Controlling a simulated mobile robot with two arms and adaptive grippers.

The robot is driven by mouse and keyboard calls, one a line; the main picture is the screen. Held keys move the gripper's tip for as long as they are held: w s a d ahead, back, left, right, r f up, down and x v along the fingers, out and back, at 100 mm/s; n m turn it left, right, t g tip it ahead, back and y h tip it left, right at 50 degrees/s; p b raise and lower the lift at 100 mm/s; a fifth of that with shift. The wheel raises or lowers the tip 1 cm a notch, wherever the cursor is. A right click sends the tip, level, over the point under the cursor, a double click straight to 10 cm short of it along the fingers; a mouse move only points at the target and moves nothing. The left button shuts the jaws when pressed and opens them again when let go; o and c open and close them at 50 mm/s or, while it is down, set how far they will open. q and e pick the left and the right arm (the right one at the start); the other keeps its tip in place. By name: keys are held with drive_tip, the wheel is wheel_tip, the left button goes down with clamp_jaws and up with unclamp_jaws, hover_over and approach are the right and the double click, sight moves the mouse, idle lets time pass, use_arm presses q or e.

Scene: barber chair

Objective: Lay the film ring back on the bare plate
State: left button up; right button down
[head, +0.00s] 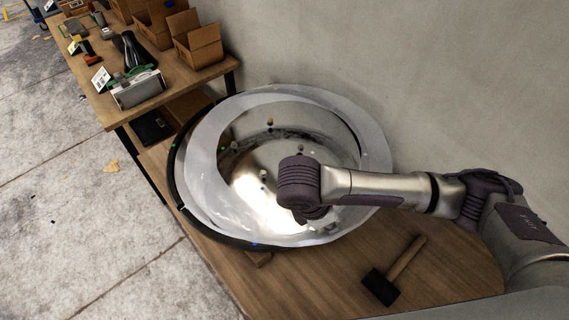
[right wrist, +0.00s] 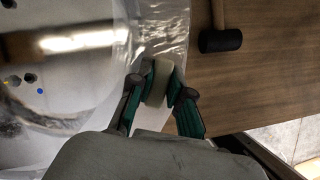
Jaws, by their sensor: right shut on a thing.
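The film ring (head: 207,140) is a wide, pale, translucent ring over the round shiny metal plate (head: 270,185). Mirror-like metal with several small holes shows through its opening. The ring looks shifted from the plate's centre; I cannot tell how much of it touches the plate. My right gripper (head: 312,218) is at the near side of the ring, mostly hidden under its own wrist. In the right wrist view my right gripper (right wrist: 158,88) is shut on a pale rounded piece at the edge of the clear film (right wrist: 160,35). My left gripper is not in view.
A black-headed mallet (head: 383,287) with a wooden handle lies on the wooden table (head: 340,270), right of the plate. A black rim (head: 178,190) curves around the plate's left side. A bench with open cardboard boxes (head: 198,45) stands at upper left. The wall is close behind.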

drive_tip(key=w+a+f, duration=0.1)
drive_tip(key=a+f+b, duration=0.1)
drive_tip(key=a, duration=0.1)
drive_tip(key=shift+w+f, duration=0.2)
drive_tip(key=shift+w, duration=0.15)
drive_tip(key=w, duration=0.1)
drive_tip(key=w+a+f, duration=0.1)
drive_tip(key=w, duration=0.1)
drive_tip(key=shift+w+a+f, duration=0.25)
drive_tip(key=shift+a+f, duration=0.15)
drive_tip(key=shift+w+a+f, duration=0.3)
drive_tip(key=shift+w+f, duration=0.1)
drive_tip(key=shift+w, duration=0.2)
drive_tip(key=shift+w+a+f, duration=0.25)
drive_tip(key=shift+w+f, duration=0.15)
drive_tip(key=shift+w, duration=0.2)
drive_tip(key=shift+w+a+f, duration=0.15)
drive_tip(key=shift+f, duration=0.15)
wheel_tip(320, 180, down, 3)
drive_tip(key=shift+f, duration=0.35)
drive_tip(key=c, duration=1.1)
unclamp_jaws()
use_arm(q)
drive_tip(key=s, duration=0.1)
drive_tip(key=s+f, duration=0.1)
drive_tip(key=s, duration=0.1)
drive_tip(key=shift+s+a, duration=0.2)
